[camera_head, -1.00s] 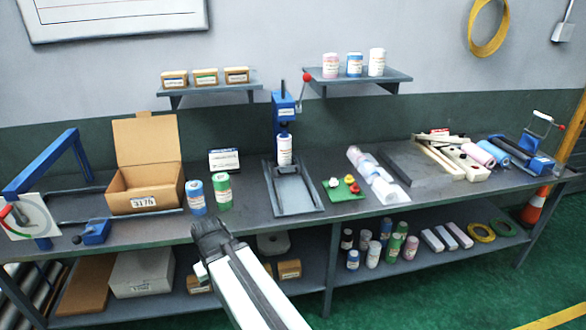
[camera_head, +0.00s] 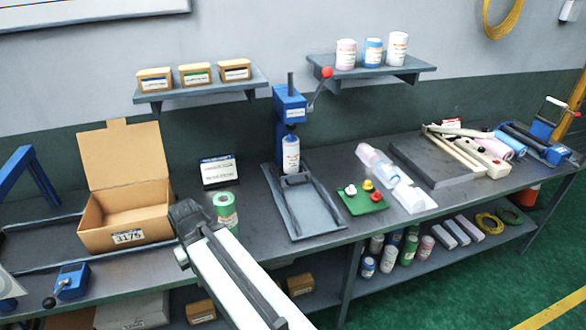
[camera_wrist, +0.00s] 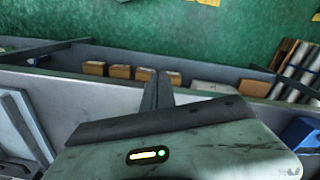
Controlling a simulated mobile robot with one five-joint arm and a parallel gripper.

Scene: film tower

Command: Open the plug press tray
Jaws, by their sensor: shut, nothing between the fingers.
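The plug press (camera_head: 289,108) is a blue upright frame with a red-knobbed lever, standing in the middle of the workbench. I cannot tell how far the tray is pulled out. My gripper (camera_head: 187,216) is left of the tray and apart from it, near the bench's front edge. In the wrist view its dark fingers (camera_wrist: 157,88) are together and hold nothing.
A green board with coloured knobs (camera_head: 361,200) lies right of the tray. A lower shelf with small boxes (camera_head: 300,284) runs underneath.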

